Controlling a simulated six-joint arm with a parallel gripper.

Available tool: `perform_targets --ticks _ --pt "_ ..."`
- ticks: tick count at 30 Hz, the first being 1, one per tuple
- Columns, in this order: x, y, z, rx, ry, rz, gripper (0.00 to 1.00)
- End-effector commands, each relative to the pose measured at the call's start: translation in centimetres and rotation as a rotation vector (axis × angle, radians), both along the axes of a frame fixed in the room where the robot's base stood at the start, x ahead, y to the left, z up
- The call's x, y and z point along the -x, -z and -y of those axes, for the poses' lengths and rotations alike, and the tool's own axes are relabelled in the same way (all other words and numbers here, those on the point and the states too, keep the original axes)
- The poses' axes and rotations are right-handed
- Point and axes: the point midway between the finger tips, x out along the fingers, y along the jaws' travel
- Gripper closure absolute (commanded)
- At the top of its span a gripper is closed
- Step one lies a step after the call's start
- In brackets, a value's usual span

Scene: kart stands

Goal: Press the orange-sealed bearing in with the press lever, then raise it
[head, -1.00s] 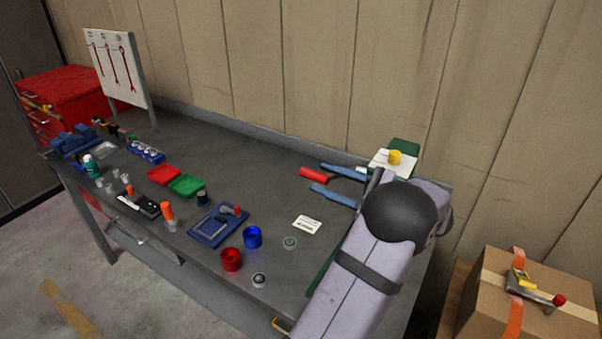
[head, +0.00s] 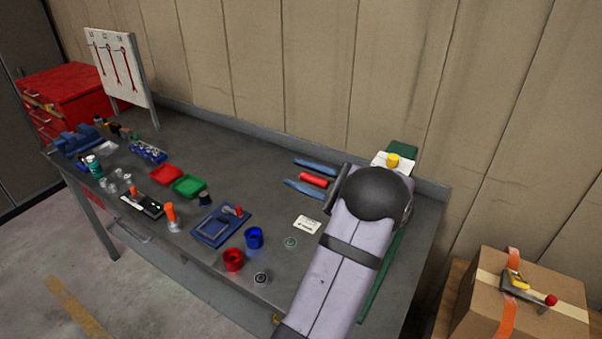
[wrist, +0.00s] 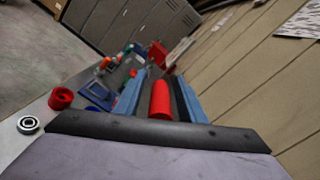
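My gripper (head: 293,172) reaches over the back of the bench with its two blue fingers spread. A red cylindrical grip (head: 314,180), which looks like the press lever's handle, lies between the fingers. In the wrist view the red grip (wrist: 160,100) sits between the fingers of my gripper (wrist: 159,75), with gaps on both sides. The rest of the lever and most of the press are hidden behind my arm. I cannot make out the orange-sealed bearing.
A bearing (head: 261,279) lies near the front edge, beside a red cup (head: 233,260) and a blue cup (head: 254,237). A greenish ring (head: 290,242) and white card (head: 307,225) lie nearby. A yellow knob (head: 393,160) stands behind my arm. The wall rises behind the bench.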

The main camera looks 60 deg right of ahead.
Motion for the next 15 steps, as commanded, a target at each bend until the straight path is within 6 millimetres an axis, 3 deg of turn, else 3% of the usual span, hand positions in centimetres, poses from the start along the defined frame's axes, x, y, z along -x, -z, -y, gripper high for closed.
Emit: perform_targets --ticks 4,9,15 --pt "0.01 0.04 0.01 0.000 0.000 0.000 0.63" --pt "0.03 0.04 0.00 -0.001 0.000 0.000 1.00" --pt "0.04 0.31 -0.05 0.003 0.000 0.000 1.00"
